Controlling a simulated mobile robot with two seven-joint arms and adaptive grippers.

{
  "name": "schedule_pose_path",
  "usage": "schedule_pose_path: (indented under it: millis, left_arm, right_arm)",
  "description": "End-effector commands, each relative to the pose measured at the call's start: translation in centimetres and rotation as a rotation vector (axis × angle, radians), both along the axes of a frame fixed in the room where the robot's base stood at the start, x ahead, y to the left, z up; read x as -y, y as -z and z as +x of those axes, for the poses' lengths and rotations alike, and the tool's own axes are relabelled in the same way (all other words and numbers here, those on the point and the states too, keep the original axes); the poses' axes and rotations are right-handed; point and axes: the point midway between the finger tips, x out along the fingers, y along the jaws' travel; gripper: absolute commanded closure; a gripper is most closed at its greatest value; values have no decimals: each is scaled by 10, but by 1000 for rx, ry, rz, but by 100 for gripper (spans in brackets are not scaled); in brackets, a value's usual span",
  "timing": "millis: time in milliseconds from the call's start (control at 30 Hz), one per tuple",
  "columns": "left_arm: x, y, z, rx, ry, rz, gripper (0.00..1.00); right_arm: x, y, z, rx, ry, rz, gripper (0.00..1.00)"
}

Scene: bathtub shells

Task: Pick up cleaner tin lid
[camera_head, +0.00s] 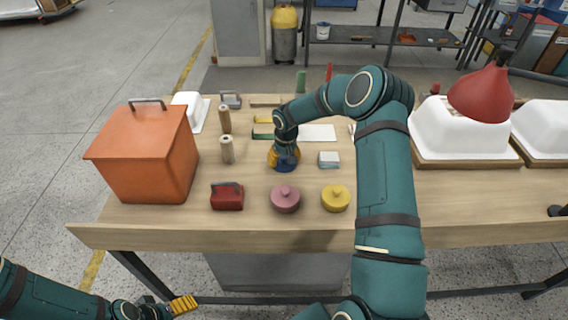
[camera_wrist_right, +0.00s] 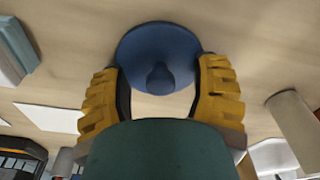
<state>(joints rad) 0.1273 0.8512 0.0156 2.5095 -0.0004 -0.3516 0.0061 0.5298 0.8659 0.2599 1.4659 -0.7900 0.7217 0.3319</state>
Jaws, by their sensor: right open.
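A blue round lid with a knob (camera_wrist_right: 158,45) sits on the table and lies between my right fingers in the wrist view; in the head view it shows as a blue patch (camera_head: 286,166) under the gripper. My right gripper (camera_head: 284,157) is open, pointing down around it, with a yellow finger on each side. I cannot tell whether the fingers touch it. A pink round lidded tin (camera_head: 285,200) and a yellow one (camera_head: 335,199) stand nearer the front edge. My left gripper (camera_head: 184,304) is low at the bottom left, off the table; its opening is unclear.
An orange box with a handle (camera_head: 150,155) stands at the left. White shells, one with a red funnel (camera_head: 483,95), stand at the right.

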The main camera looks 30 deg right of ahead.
Motion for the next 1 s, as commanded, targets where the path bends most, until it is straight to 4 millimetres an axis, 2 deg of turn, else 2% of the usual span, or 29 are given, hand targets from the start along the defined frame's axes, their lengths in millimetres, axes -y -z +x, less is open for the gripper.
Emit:
schedule_pose_path:
  millis: [233,367,400,433,833,1000]
  left_arm:
    - [0,0,0,-1,0,0,19]
    - [0,0,0,-1,0,0,19]
    - [0,0,0,0,0,0,19]
    - [0,0,0,0,0,0,19]
    - [0,-1,0,0,0,0,19]
    - [0,-4,1,2,-2,0,19]
  right_arm:
    - [0,1,0,1,1,0,36]
    - [0,1,0,0,0,0,82]
    - [0,1,0,0,0,0,96]
    - [0,1,0,0,0,0,100]
    - [0,-2,1,1,0,0,100]
    - [0,-23,1,3,1,-1,100]
